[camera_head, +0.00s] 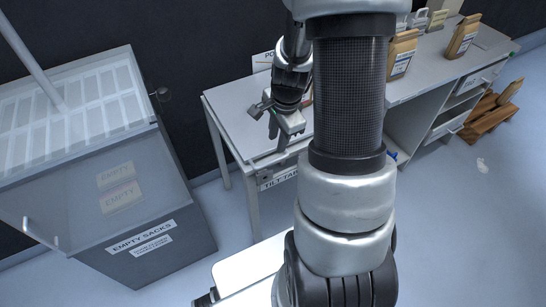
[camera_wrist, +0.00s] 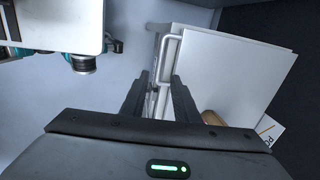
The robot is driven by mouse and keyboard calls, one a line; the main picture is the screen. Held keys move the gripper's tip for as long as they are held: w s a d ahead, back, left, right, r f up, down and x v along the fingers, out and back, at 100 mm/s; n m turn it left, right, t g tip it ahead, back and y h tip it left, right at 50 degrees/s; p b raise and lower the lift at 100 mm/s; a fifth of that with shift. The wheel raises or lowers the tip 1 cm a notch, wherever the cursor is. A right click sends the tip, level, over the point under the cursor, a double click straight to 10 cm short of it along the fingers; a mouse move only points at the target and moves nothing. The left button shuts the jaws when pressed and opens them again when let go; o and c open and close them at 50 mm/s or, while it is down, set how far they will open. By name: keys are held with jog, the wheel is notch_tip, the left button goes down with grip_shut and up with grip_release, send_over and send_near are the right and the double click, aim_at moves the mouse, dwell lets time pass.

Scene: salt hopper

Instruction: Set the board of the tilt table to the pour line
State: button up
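The tilt table (camera_head: 278,179), named by a label on its front, stands in the middle of the head view, partly behind my arm. Its pale board (camera_head: 232,122) also shows in the wrist view (camera_wrist: 235,75), with a light bar-like handle (camera_wrist: 164,62) along its near edge. My gripper (camera_head: 268,122) is over the board's front part in the head view. In the wrist view its two fingers (camera_wrist: 159,88) are apart, with nothing held between them. The handle shows beyond the fingertips; I cannot tell how far. A partly cut-off sign (camera_head: 262,62) stands behind; any pour line is not readable.
An empty-sacks bin (camera_head: 140,246) with a clear cover stands at the left. A counter (camera_head: 425,82) with paper sacks (camera_head: 462,37) runs off to the right. A tan rounded object (camera_wrist: 212,117) shows beside my right finger.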

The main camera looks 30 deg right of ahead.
aim_at(273, 161)
jog(key=f, duration=0.3)
jog(key=w+f+b, duration=0.1)
jog(key=f, duration=0.3)
jog(key=w+f, duration=0.1)
jog(key=f, duration=0.2)
jog(key=shift+f+b, duration=0.2)
jog(key=shift+b, duration=0.2)
grip_shut()
